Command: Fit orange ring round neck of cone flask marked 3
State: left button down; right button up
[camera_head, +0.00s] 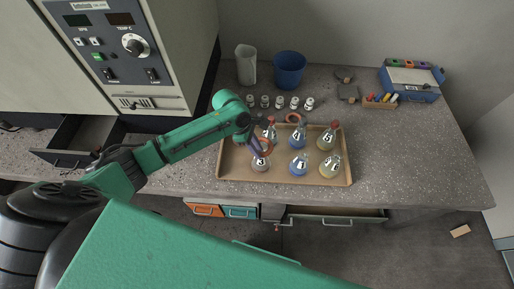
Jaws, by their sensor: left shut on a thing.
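The cone flask marked 3 (260,164) stands upright at the front left of the tan tray (230,181). My left gripper (258,145) is above it, shut on an orange ring (266,147). The ring is tilted and shows close to the flask's neck. I cannot tell whether it is around the neck or beside it, as the gripper hides part of this spot. A second orange ring (293,117) lies near the back of the tray. My right gripper is not in view.
Several other flasks share the tray, such as a blue one marked 1 (299,165) and a yellowish one (331,166). Several small bottles (280,102) stand behind it, with a blue bucket (289,69) farther back. The bench's right side (430,150) is clear.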

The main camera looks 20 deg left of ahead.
pick_arm(q)
jog(key=shift+f, duration=0.35)
jog(key=shift+c, duration=1)
grip_release()
jog(key=shift+r, duration=0.1)
notch_tip(320, 180, up, 3)
jog(key=p, duration=0.3)
jog(key=shift+p, duration=0.4)
